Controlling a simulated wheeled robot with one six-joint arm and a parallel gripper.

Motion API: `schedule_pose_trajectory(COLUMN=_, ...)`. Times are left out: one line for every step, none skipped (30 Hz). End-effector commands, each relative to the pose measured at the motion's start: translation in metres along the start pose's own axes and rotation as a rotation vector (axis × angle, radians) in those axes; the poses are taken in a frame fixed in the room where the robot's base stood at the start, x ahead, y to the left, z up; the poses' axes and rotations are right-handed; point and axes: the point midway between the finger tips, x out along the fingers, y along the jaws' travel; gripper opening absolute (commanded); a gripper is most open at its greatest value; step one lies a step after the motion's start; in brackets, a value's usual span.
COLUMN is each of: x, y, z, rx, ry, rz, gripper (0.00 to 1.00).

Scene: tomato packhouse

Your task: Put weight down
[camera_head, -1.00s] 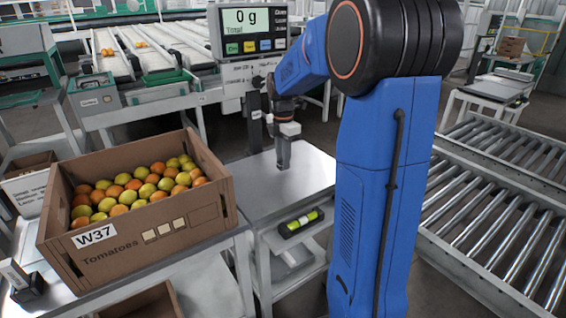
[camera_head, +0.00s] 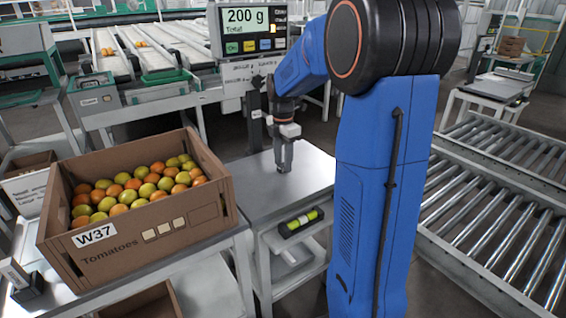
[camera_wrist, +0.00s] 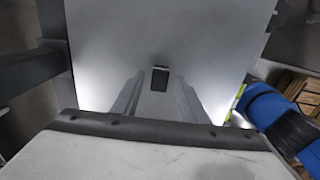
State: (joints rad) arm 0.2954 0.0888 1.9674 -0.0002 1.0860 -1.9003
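The weight is a small dark block (camera_wrist: 160,78) standing on the bare metal plate of the scale (camera_wrist: 165,30) in the wrist view. My gripper (camera_wrist: 158,80) is around it, with one finger on each side and a narrow gap showing between the fingers and the block. In the head view my gripper (camera_head: 285,168) points down just above the middle of the scale plate (camera_head: 315,170). The weight is hard to make out there between the fingers. The scale display (camera_head: 247,20) reads 200 g.
A cardboard box of tomatoes (camera_head: 150,240) marked W37 stands on a table left of the scale. A green and black device (camera_head: 300,222) lies on the shelf below the plate's front. Roller conveyors (camera_head: 500,210) run on the right. The plate around my gripper is clear.

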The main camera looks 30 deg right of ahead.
Motion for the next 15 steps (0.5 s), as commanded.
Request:
schedule_pose_trajectory(x=-0.007, y=0.001, z=0.0, rx=0.0, ry=-0.001, rz=0.004, gripper=0.39)
schedule_pose_trajectory(x=-0.011, y=0.001, z=0.0, rx=0.0, ry=-0.001, rz=0.004, gripper=0.39)
schedule_pose_trajectory(x=-0.018, y=0.001, z=0.0, rx=0.0, ry=-0.001, rz=0.004, gripper=0.39)
schedule_pose_trajectory(x=-0.023, y=0.001, z=0.0, rx=0.0, ry=-0.002, rz=0.005, gripper=0.39)
schedule_pose_trajectory(x=-0.028, y=0.001, z=0.0, rx=0.0, ry=-0.002, rz=0.005, gripper=0.39)
schedule_pose_trajectory(x=-0.036, y=0.001, z=0.0, rx=0.0, ry=-0.002, rz=0.005, gripper=0.39)
schedule_pose_trajectory(x=-0.042, y=0.001, z=0.0, rx=0.0, ry=-0.002, rz=0.005, gripper=0.39)
schedule_pose_trajectory(x=-0.048, y=0.001, z=0.0, rx=0.0, ry=-0.001, rz=0.004, gripper=0.39)
schedule_pose_trajectory(x=-0.056, y=0.001, z=0.0, rx=0.0, ry=-0.002, rz=0.005, gripper=0.39)
schedule_pose_trajectory(x=-0.062, y=0.001, z=0.0, rx=0.0, ry=-0.001, rz=0.004, gripper=0.39)
schedule_pose_trajectory(x=-0.068, y=0.001, z=0.0, rx=0.0, ry=-0.001, rz=0.004, gripper=0.39)
schedule_pose_trajectory(x=-0.075, y=0.001, z=0.0, rx=0.0, ry=-0.002, rz=0.004, gripper=0.39)
schedule_pose_trajectory(x=-0.081, y=0.001, z=0.0, rx=0.0, ry=-0.001, rz=0.004, gripper=0.39)
schedule_pose_trajectory(x=-0.085, y=0.001, z=0.0, rx=0.0, ry=-0.001, rz=0.004, gripper=0.39)
schedule_pose_trajectory(x=-0.091, y=0.0, z=0.0, rx=0.0, ry=-0.001, rz=0.003, gripper=0.39)
